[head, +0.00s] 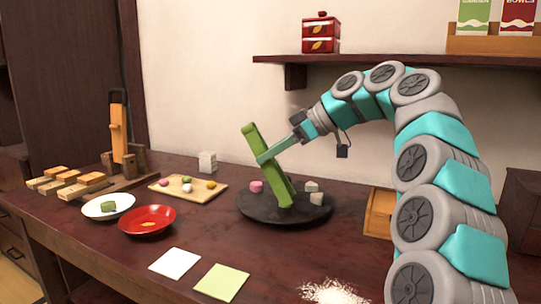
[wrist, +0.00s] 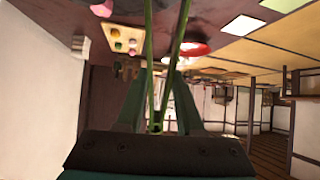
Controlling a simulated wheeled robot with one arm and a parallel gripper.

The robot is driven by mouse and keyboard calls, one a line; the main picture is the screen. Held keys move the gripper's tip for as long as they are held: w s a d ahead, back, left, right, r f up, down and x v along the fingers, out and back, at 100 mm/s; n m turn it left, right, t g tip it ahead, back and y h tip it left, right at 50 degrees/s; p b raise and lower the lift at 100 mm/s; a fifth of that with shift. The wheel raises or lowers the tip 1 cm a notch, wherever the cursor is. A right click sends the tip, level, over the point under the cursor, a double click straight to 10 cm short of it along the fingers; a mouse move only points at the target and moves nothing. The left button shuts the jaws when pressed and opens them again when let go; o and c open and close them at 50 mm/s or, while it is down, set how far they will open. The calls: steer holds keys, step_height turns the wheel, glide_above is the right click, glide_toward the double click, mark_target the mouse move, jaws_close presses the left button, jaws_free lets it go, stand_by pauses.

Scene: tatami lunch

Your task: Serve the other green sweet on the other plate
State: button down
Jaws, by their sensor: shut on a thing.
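My gripper (head: 268,158) is shut on long green tongs (head: 268,150), held steeply tilted above a black round tray (head: 250,208). Their two thin green arms (wrist: 150,60) spread away from my fingers in the wrist view. The lower end is over the tray; I cannot tell whether it touches it or grips anything. No green sweet shows on the tray, though the tongs hide part of it. A green sweet (head: 109,206) sits in the white plate (head: 124,205). The red plate (head: 165,213) holds only a small orange-gold patch; it also shows in the wrist view (wrist: 195,48).
A wooden board (head: 207,191) with several small coloured sweets lies left of the tray. A pink piece (head: 256,187) and pale cubes (head: 312,187) are on the tray. White (head: 175,262) and pale green (head: 221,281) squares lie in front. A shelf (head: 400,66) overhangs the back.

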step_height(320, 180, up, 10)
steer(key=p, duration=0.7)
steer(key=shift+f+p, duration=0.15)
steer(key=shift+p, duration=0.15)
steer(key=shift+f, duration=0.1)
